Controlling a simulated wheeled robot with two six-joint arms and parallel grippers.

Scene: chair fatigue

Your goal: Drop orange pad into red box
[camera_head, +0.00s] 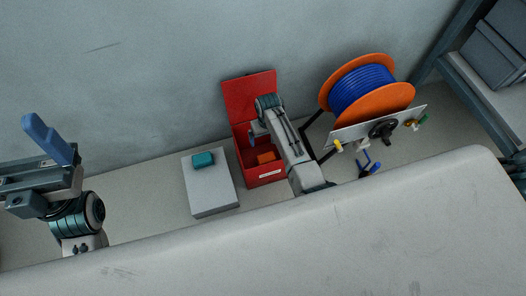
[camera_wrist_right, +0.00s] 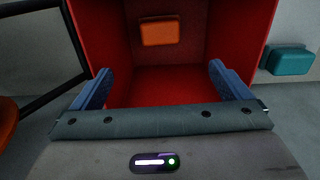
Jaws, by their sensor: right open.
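The orange pad (camera_head: 266,157) is inside the open red box (camera_head: 265,178), low down near the front wall in the head view. The pad also shows in the right wrist view (camera_wrist_right: 158,32), inside the red box (camera_wrist_right: 240,40), apart from the fingers. My right gripper (camera_head: 256,135) is over the box opening. Its two blue fingers are spread with nothing between them in the right wrist view (camera_wrist_right: 160,70). My left gripper (camera_head: 48,140) is at the far left, away from the box, with blue finger pads raised; its gap is hidden.
A teal pad (camera_head: 203,159) lies on a grey block (camera_head: 212,190) left of the box. A blue cable reel (camera_head: 365,95) with orange flanges stands to the right, with a white panel (camera_head: 380,128) before it. The box lid (camera_head: 248,95) stands open against the wall.

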